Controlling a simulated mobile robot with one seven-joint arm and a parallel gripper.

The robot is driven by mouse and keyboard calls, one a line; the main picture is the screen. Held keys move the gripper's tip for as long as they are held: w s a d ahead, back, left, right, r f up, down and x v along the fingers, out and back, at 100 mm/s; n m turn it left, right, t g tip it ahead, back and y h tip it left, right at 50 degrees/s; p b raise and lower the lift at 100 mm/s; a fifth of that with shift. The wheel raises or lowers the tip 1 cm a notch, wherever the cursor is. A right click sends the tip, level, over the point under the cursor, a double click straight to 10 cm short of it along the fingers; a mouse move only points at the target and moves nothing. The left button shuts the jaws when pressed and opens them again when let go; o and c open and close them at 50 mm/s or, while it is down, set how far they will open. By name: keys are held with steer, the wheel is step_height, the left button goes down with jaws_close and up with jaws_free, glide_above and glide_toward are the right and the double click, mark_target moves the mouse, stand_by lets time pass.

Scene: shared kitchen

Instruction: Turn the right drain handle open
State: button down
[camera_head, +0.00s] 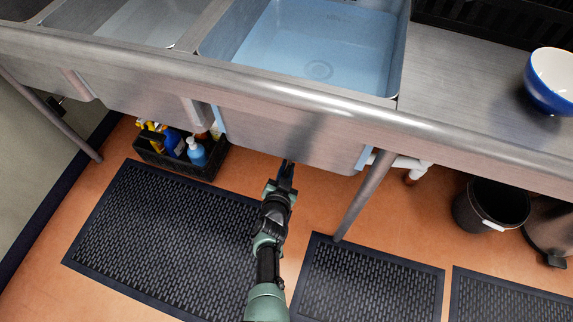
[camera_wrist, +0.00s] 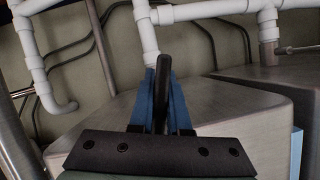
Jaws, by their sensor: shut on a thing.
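The dark drain handle (camera_wrist: 163,72) shows in the wrist view as a slim bar between the blue fingers of my gripper (camera_wrist: 163,82). My gripper is shut on it. The handle is hidden there by the sink front. The handle's far end and its drain joint cannot be made out.
White pipes (camera_wrist: 215,10) run close beyond the fingers, beside the metal basin undersides (camera_wrist: 250,85). A sink leg (camera_head: 362,195) stands right of my arm. A crate of bottles (camera_head: 180,165) is at left, a dark bin (camera_head: 490,207) at right. Black mats (camera_head: 165,235) cover the floor.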

stand_by(0.3)
steer(key=c, duration=0.9)
jaws_free()
steer(key=p+v, duration=1)
steer(key=v, duration=0.3)
steer(key=shift+r, duration=0.1)
